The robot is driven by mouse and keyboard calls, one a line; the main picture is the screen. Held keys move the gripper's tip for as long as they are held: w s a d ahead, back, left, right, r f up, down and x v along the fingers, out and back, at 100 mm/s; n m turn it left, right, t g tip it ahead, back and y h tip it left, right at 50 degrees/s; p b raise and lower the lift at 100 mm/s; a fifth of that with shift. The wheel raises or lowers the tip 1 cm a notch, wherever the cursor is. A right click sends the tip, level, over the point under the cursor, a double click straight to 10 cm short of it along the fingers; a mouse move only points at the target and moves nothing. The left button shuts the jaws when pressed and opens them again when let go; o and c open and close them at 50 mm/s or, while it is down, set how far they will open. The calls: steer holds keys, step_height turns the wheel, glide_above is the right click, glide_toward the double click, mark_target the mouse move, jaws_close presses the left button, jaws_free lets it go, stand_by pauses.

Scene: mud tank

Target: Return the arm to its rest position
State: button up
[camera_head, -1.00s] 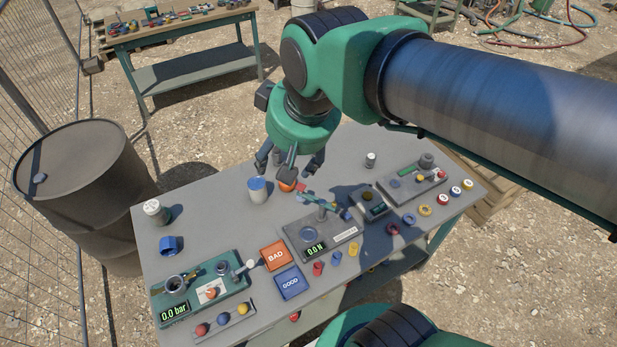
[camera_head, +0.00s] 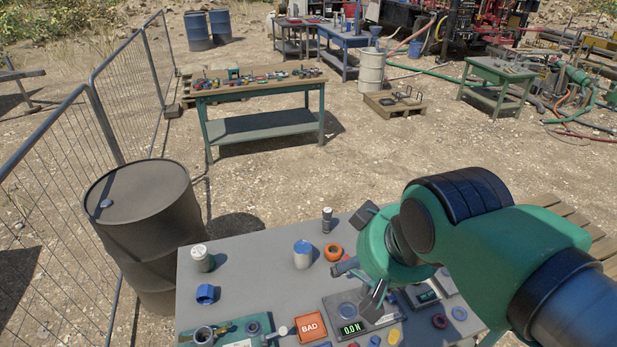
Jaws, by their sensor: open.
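My arm comes in from the lower right of the head view, bent at a green and black joint. My gripper (camera_head: 358,284) hangs over the middle right of the grey workbench (camera_head: 240,250), its dark fingers spread apart with nothing seen between them. An orange ring (camera_head: 333,252) and a white cup with a blue top (camera_head: 302,254) stand just left of the gripper. The gauge reading 0.0 N (camera_head: 353,328) lies below it. The arm hides much of the bench's right side.
A white-capped jar (camera_head: 202,258), a blue nut (camera_head: 206,294) and the orange BAD plate (camera_head: 310,327) are on the bench. A small dark cylinder (camera_head: 327,220) stands at its back edge. A rusty drum (camera_head: 147,225) and a mesh fence (camera_head: 50,180) are at left. Open gravel lies behind.

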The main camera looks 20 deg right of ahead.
step_height(320, 180, down, 11)
steer(key=b, duration=1.1)
steer(key=shift+f, duration=0.15)
